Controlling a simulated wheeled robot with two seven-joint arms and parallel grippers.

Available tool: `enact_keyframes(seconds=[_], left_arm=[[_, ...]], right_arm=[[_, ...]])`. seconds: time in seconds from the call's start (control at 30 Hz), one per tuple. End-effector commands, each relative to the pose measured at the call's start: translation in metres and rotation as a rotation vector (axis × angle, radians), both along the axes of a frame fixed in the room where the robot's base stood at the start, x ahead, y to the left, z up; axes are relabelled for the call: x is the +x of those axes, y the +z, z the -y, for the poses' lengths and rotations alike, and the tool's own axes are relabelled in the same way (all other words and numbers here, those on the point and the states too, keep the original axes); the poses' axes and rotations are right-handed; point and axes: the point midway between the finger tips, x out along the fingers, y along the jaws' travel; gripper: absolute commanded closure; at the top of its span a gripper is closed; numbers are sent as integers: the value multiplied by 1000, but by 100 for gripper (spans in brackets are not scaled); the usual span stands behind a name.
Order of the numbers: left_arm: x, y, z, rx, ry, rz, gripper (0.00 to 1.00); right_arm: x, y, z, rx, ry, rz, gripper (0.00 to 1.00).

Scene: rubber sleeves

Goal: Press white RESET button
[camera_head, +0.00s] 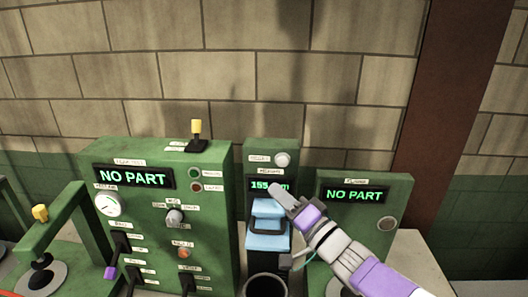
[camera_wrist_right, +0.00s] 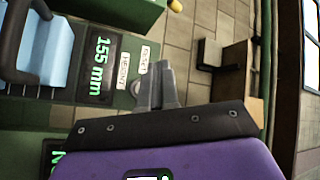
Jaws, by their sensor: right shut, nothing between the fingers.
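The white round button (camera_head: 282,160) sits at the top of the narrow middle green panel, right of a small label. My right gripper (camera_head: 275,188) is shut and empty. In the head view its tips are just below the button, over the right part of the green "155 mm" display (camera_head: 262,185). In the right wrist view the shut fingers (camera_wrist_right: 160,84) point toward the panel beside the RESET label (camera_wrist_right: 145,59) and the display (camera_wrist_right: 100,69). Contact cannot be told. My left gripper is not in view.
A blue block with a dark handle (camera_head: 267,236) stands below the display. A taller green panel (camera_head: 150,215) with levers stands left. Another "NO PART" panel (camera_head: 353,194) stands right, partly behind my right arm. A brick wall (camera_head: 200,75) is behind.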

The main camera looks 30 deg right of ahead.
Motion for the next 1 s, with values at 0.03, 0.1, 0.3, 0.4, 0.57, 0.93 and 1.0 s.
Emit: enact_keyframes(seconds=[0.03,0.1,0.3,0.4,0.57,0.93,1.0], left_arm=[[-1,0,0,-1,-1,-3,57],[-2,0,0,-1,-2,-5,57],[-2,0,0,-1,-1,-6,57],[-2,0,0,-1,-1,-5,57],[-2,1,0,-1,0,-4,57],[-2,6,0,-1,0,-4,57],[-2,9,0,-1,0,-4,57]], right_arm=[[-2,3,0,-2,-1,5,100],[-2,4,0,-1,-1,8,100],[-2,3,0,-1,0,6,100],[-1,3,0,0,-1,5,100],[6,3,5,0,-1,4,100],[49,1,31,1,-2,2,100],[56,3,35,2,0,3,100]])
